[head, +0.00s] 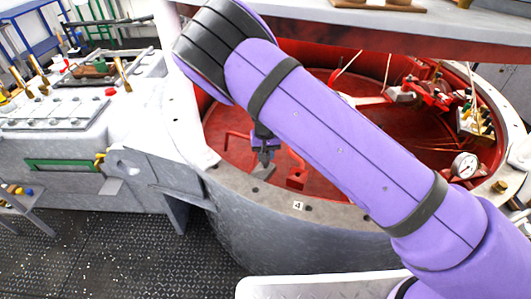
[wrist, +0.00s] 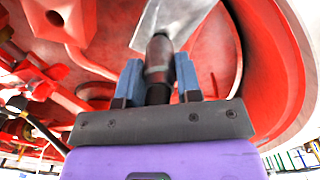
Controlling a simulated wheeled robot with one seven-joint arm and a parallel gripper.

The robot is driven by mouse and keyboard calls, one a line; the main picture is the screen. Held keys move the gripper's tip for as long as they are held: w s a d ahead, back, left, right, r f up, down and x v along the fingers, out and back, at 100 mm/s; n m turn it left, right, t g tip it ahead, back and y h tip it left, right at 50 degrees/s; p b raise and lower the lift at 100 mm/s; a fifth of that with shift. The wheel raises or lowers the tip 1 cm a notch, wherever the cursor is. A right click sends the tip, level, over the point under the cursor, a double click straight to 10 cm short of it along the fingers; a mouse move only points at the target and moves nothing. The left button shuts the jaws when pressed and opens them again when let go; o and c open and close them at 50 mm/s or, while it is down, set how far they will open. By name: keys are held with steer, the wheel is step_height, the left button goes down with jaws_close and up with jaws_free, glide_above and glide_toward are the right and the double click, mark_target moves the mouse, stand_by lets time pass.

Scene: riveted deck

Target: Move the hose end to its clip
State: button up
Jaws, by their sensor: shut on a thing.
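My gripper (head: 264,147) hangs inside the round red-lined well, near its front left wall. In the wrist view its two blue fingers (wrist: 158,82) are shut on the dark cylindrical hose end (wrist: 158,52). A flat grey flared piece (wrist: 172,18) extends beyond the hose end; I cannot tell whether it is part of it. In the head view a small grey piece (head: 263,170) shows just below the fingers. I cannot make out the clip for certain. A red block (head: 297,178) stands right of the gripper; a red block with a hole (wrist: 62,22) shows in the wrist view.
The well's grey rim (head: 340,217) curves close in front of the gripper. A pressure gauge (head: 464,165) and red fittings (head: 425,92) stand at the right of the well. A shelf (head: 400,28) overhangs the back. A bent red pipe (head: 235,135) is left of the gripper.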

steer(key=shift+f, duration=0.85)
stand_by(0.7)
steer(key=o, duration=1)
